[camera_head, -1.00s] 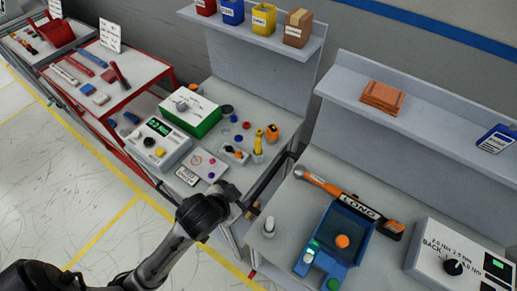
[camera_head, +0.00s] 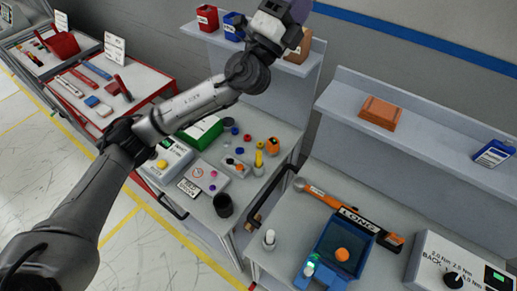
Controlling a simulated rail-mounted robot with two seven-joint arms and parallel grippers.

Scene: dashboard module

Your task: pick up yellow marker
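A slim upright yellow object (camera_head: 259,158), which looks like the yellow marker, stands on the middle bench near its right side, with a pale piece (camera_head: 258,170) at its foot. It is small in the picture, so its details are unclear. My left arm comes in from the lower left and crosses over the middle bench. My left gripper (camera_head: 275,22) is raised high in front of the shelf, well above and apart from the yellow object. Its fingertips are not clear, and a purplish flat shape (camera_head: 300,10) shows beside it at the top edge. My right gripper is out of view.
An orange object (camera_head: 272,146) stands right of the yellow one. A black cup (camera_head: 223,205) stands at the bench's front edge. A green-sided box (camera_head: 203,133) is partly behind my arm. The right bench holds a torque wrench (camera_head: 350,215) and a blue tray (camera_head: 322,262).

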